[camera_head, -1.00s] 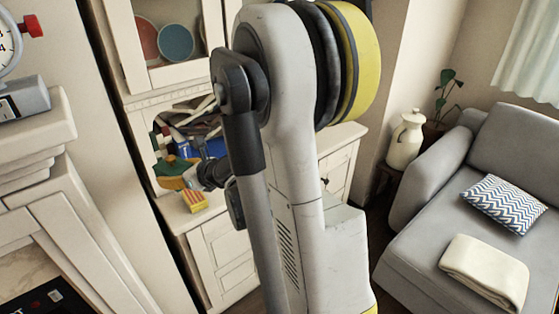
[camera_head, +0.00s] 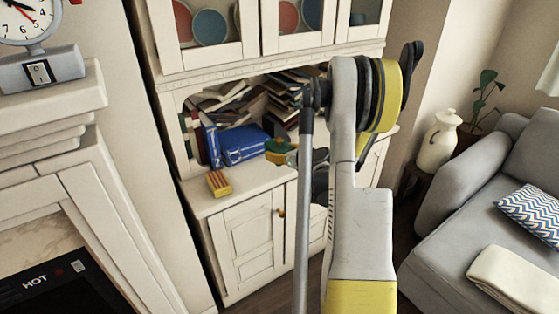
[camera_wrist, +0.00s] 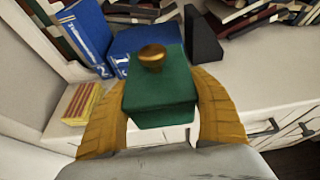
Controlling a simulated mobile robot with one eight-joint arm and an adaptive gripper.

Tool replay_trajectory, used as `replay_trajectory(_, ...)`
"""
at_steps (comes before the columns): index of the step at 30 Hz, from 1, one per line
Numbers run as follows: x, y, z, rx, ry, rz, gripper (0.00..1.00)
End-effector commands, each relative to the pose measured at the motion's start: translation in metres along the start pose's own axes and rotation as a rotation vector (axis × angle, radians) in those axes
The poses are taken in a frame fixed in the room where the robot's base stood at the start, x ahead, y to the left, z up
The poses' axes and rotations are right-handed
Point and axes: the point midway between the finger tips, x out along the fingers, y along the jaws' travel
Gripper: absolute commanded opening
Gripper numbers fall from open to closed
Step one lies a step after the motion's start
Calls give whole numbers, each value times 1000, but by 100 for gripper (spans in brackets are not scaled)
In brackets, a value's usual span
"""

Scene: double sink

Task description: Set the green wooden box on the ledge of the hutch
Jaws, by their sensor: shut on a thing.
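The green wooden box (camera_head: 275,145) has a gold knob on its lid. In the wrist view the box (camera_wrist: 160,98) sits upright between two yellow-brown fingers. My gripper (camera_wrist: 160,76) is shut on it, one finger on each side. In the head view my gripper (camera_head: 284,159) holds the box at the cream hutch, over or just in front of its ledge (camera_head: 235,190). The ledge also shows in the wrist view (camera_wrist: 258,84). I cannot tell whether the box's underside touches the ledge. My arm hides part of the hutch.
Blue books (camera_head: 243,144) and piled books (camera_head: 285,95) fill the back of the ledge. A small yellow-and-red striped box (camera_head: 218,183) stands near its front left. A dark block (camera_wrist: 203,38) stands behind the green box. Bare ledge shows right of it in the wrist view.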

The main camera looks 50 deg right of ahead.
Motion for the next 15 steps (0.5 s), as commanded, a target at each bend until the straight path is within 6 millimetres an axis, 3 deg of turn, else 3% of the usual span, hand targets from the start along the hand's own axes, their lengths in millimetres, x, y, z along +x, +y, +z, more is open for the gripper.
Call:
replay_trajectory(9, 77, 37, -20, -1, -1, 4, 28)
replay_trajectory(15, 100, 47, -22, -1, 0, 2, 28)
